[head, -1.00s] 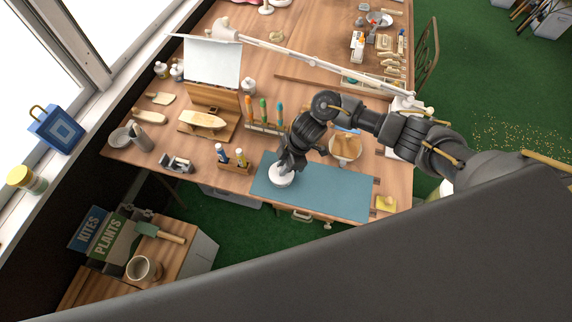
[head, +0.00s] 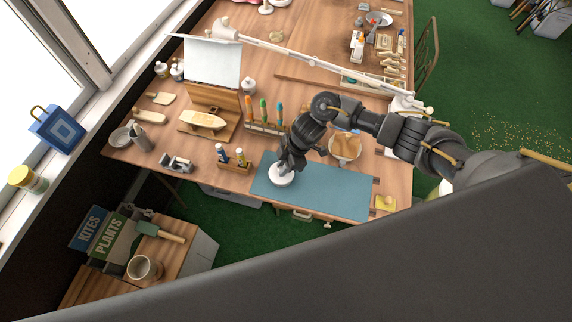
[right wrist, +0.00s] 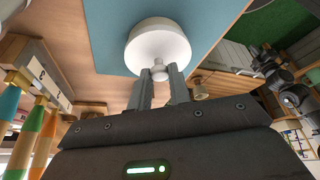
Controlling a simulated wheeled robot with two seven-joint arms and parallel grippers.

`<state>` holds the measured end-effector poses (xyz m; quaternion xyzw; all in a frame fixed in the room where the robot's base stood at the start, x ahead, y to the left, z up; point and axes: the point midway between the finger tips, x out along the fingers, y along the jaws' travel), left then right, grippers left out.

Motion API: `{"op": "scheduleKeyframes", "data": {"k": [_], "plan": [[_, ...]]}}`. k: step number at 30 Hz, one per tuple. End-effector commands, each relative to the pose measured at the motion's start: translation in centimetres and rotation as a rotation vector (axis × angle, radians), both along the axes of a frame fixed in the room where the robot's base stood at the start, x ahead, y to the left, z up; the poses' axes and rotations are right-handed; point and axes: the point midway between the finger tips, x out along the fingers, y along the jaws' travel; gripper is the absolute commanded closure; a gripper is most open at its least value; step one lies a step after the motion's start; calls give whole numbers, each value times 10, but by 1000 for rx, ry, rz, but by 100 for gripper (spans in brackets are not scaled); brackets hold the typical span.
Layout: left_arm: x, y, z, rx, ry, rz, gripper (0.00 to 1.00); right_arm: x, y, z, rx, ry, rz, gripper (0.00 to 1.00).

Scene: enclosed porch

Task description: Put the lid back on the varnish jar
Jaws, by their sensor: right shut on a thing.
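My right gripper (head: 284,166) points down over the left part of the blue mat (head: 330,194). In the right wrist view its two fingers (right wrist: 160,76) are shut on the small knob of a round white lid (right wrist: 158,44). The lid also shows in the head view (head: 279,178) as a white disc under the fingers, over the mat. I cannot tell whether the jar is under it, since the lid and hand cover that spot. No open varnish jar can be made out for certain. My left gripper is not in view.
A block with small bottles (head: 236,164) stands just left of the mat. A rack of colored-handled tools (head: 264,116) is behind it. A round pot (head: 345,149) stands behind the mat and a yellow block (head: 385,203) lies to its right. The mat's right part is clear.

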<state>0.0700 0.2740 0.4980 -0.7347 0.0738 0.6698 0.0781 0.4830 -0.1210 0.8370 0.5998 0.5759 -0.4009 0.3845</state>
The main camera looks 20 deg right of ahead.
Motion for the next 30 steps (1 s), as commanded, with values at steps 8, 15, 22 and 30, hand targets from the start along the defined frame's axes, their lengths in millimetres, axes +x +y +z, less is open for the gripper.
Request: {"op": "scheduleKeyframes", "data": {"k": [8, 15, 22, 30], "plan": [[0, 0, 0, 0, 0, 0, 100, 0, 0, 0, 0, 0, 0, 100], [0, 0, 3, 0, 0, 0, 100, 0, 0, 0, 0, 0, 0, 100], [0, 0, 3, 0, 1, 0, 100, 0, 0, -1, 0, 0, 1, 100], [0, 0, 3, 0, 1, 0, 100, 0, 0, 0, 0, 0, 0, 70]]}}
